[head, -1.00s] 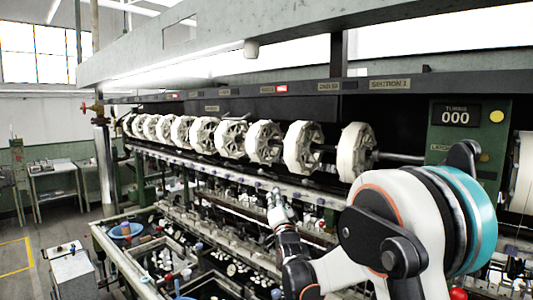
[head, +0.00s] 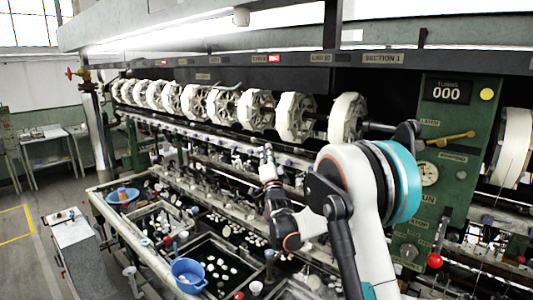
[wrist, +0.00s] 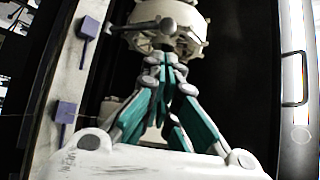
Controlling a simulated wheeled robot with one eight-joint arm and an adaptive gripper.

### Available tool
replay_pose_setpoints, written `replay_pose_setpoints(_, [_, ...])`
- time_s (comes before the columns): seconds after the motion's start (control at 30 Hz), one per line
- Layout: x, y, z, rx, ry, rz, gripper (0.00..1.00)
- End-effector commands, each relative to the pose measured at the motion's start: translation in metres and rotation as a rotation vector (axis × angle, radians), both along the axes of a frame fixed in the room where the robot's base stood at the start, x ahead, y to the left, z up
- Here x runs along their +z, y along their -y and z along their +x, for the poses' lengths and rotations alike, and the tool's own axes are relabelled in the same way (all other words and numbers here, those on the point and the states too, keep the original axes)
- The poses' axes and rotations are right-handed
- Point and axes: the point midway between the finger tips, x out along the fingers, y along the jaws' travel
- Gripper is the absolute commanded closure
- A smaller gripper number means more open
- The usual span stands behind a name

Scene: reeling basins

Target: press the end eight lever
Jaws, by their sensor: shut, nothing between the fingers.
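My gripper (head: 266,150) is in front of the machine, just below the row of pale reels in the head view. Its fingers are together and empty. In the wrist view the teal-padded fingers of my gripper (wrist: 165,60) point at a pale reel-like body, with a pale rod with a rounded end (wrist: 150,27) just beyond the tips. Contact cannot be told. Purple tabs (wrist: 89,27) stand on a pale rail at the left of the wrist view. I cannot tell which part is the end eight lever; no readable number marks it.
Reels (head: 256,110) line the machine above my gripper. Basins with a blue bowl (head: 187,275) lie below. A green control panel (head: 450,150) with a brass handle (head: 450,138) and red knob (head: 435,260) stands right. Open floor shows at left.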

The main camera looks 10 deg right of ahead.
Motion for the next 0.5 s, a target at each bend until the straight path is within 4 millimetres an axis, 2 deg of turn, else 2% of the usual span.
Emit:
replay_pose_setpoints(0.2, [0.020,0.003,0.035,0.000,0.000,0.000,1.00])
replay_pose_setpoints(0.5, [0.030,0.004,0.057,0.000,0.000,0.000,1.00])
